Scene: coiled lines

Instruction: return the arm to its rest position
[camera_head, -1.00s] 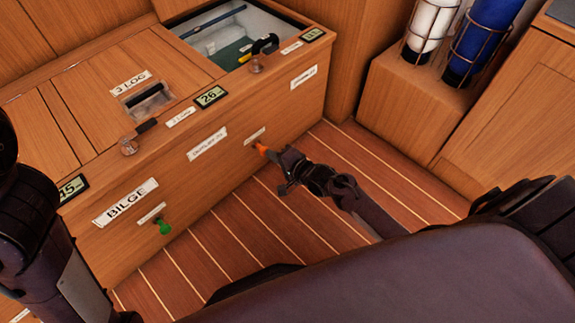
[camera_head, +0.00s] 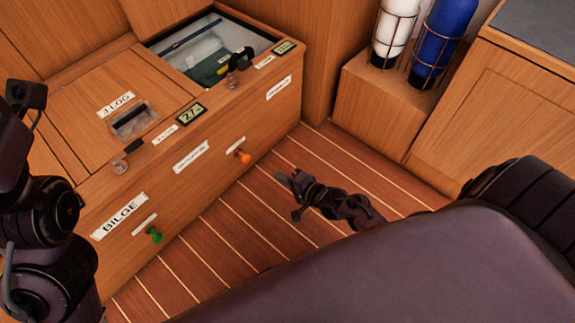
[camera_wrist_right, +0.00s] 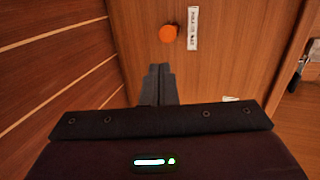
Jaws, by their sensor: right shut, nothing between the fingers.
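My right gripper (camera_head: 284,178) is over the striped floor, in front of the wooden locker and a little right of and below the orange knob (camera_head: 243,156). Its fingers are together with nothing between them. In the right wrist view the shut fingers (camera_wrist_right: 158,72) point toward the locker front, with a gap to the orange knob (camera_wrist_right: 168,34). My left arm (camera_head: 50,215) stands upright along the left edge; I cannot make out its gripper fingers.
The wooden locker (camera_head: 215,160) has a green knob (camera_head: 154,235), a BILGE label (camera_head: 119,215) and an open bin (camera_head: 208,50) on top. Caged white (camera_head: 398,30) and blue (camera_head: 440,40) bottles stand on a box at the back right. The floor (camera_head: 225,235) before the locker is clear.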

